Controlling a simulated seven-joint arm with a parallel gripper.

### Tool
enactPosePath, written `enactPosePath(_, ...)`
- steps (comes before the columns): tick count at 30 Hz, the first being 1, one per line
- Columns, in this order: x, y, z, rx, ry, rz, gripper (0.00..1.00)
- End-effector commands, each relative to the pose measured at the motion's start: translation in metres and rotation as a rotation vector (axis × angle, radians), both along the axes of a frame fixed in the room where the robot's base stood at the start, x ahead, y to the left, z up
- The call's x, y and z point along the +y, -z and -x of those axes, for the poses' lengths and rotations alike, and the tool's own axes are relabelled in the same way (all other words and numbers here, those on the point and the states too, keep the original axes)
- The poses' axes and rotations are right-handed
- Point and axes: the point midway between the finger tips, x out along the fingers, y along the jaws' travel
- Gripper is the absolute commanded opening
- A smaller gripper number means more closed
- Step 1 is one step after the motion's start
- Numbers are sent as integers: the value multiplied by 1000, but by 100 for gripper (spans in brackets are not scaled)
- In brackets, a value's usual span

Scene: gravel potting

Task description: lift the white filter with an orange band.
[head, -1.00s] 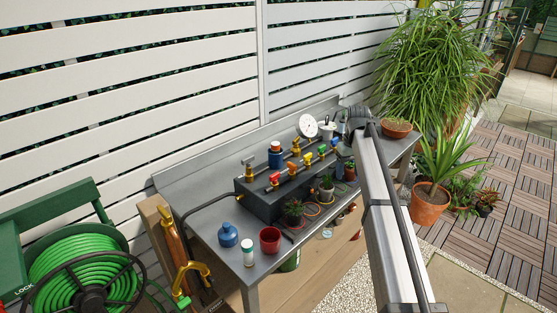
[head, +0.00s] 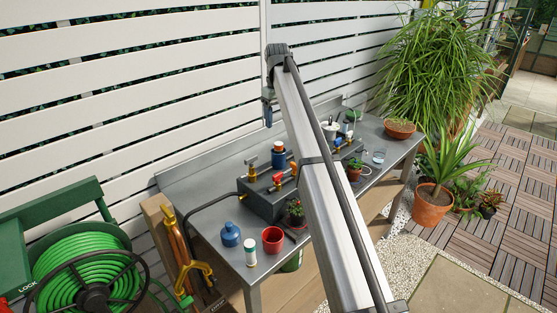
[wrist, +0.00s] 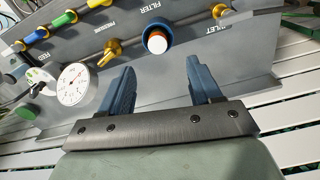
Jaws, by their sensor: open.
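The white filter with an orange band (wrist: 156,42) sits in a round blue holder (wrist: 157,31) beside the word FILTER on the grey manifold. In the head view the holder (head: 278,160) stands upright on the manifold, with only the filter's top (head: 278,147) showing above it. My gripper (wrist: 160,78) is open and empty, its two blue fingers apart. In the wrist view the filter lies beyond the fingertips, roughly between them. In the head view my gripper (head: 268,110) hangs above and slightly left of the holder, clear of it.
A white cylinder with a green band (head: 250,250), a red pot (head: 272,240) and a blue bottle (head: 230,234) stand at the bench's front left.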

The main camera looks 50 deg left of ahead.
Motion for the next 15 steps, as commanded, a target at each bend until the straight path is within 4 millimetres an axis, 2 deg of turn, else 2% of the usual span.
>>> enactPosePath(1,-1,11,0,1,0,1,63)
enactPosePath(6,-1,38,0,0,1,1,63)
enactPosePath(15,-1,56,-1,0,1,1,63)
